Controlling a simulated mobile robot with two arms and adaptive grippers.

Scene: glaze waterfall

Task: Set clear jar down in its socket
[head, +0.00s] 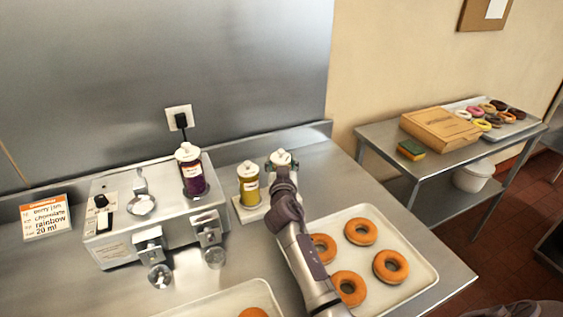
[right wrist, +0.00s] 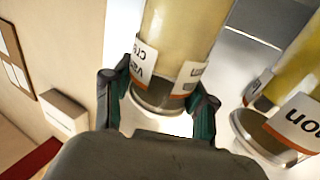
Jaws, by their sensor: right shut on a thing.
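My right gripper (head: 283,182) is shut on the clear jar (head: 280,158), which has a white lid. In the right wrist view the gripper (right wrist: 157,98) grips this clear jar (right wrist: 175,40) around its labelled part; pale yellow contents show through it. In the head view the arm hides most of the jar's body. A white holder (head: 247,214) stands on the counter beneath and beside it, with a yellow jar (head: 248,187) in it. The arm covers the socket under the held jar, so I cannot tell whether the jar touches it. My left gripper is not in view.
A steel machine (head: 110,246) with a purple jar (head: 192,175) on top stands at left. A tray (head: 420,254) of ring doughnuts lies right of my arm; another tray (head: 210,305) is at the front. A side table (head: 381,142) holds a box (head: 440,130).

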